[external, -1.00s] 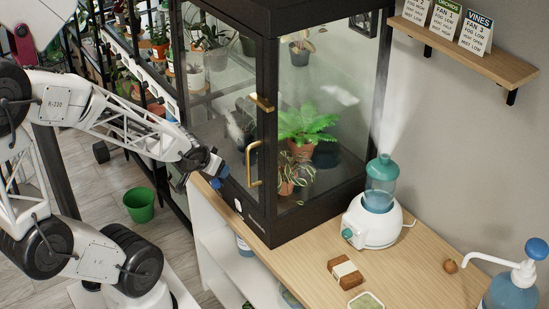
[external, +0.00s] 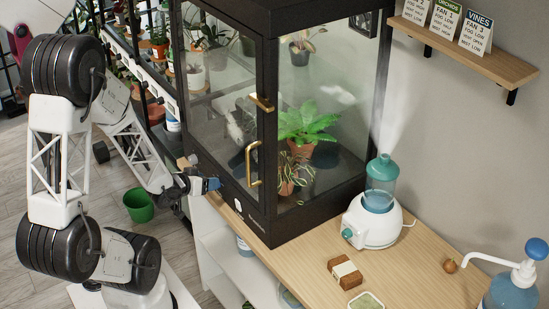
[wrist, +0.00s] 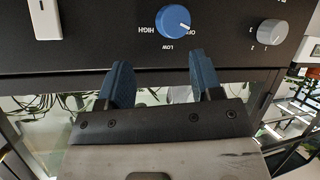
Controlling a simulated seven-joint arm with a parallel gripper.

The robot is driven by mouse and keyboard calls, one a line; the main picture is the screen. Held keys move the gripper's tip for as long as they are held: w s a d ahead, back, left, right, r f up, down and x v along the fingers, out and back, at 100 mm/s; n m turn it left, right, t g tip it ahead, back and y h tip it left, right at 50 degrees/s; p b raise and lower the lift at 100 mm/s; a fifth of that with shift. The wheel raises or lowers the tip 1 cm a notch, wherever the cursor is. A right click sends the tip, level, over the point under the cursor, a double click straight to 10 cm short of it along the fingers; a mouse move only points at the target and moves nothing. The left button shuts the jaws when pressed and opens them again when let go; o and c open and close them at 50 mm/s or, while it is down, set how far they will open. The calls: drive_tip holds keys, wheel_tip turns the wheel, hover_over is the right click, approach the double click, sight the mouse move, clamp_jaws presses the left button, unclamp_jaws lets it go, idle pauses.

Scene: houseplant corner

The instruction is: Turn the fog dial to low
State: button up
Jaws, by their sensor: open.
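In the wrist view the blue dial (wrist: 173,21) sits on a black panel, with HIGH, LOW and OFF lettered around it upside down. Its white mark points toward OFF. My gripper (wrist: 162,78) is open and empty. Its two blue fingertips are apart, below the dial in the picture, one to either side, and do not appear to touch it. In the external view my gripper (external: 212,184) is at the lower left front of the black-framed glass cabinet (external: 262,215). I cannot make out the dial there.
A grey dial (wrist: 271,32) is right of the blue one, and a white switch (wrist: 44,18) is to the left. A brass handle (external: 254,163) is on the cabinet door. A white humidifier (external: 372,222) emits mist on the wooden counter. Cards (external: 477,33) reading FOG LOW stand on a shelf.

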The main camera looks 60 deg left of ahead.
drive_tip(key=s+a+f+n+t+h, duration=0.1)
drive_tip(key=s+f+n+t, duration=0.1)
drive_tip(key=s+f+t, duration=0.2)
drive_tip(key=shift+s+a+f+t+h, duration=0.4)
drive_tip(key=shift+s+t, duration=0.2)
drive_tip(key=shift+s, duration=0.45)
drive_tip(key=shift+w, duration=0.25)
drive_tip(key=w, duration=0.7)
drive_tip(key=shift+w+a, duration=0.15)
idle(0.5)
drive_tip(key=shift+c, duration=0.4)
drive_tip(key=c, duration=0.9)
drive_tip(key=shift+o, duration=0.2)
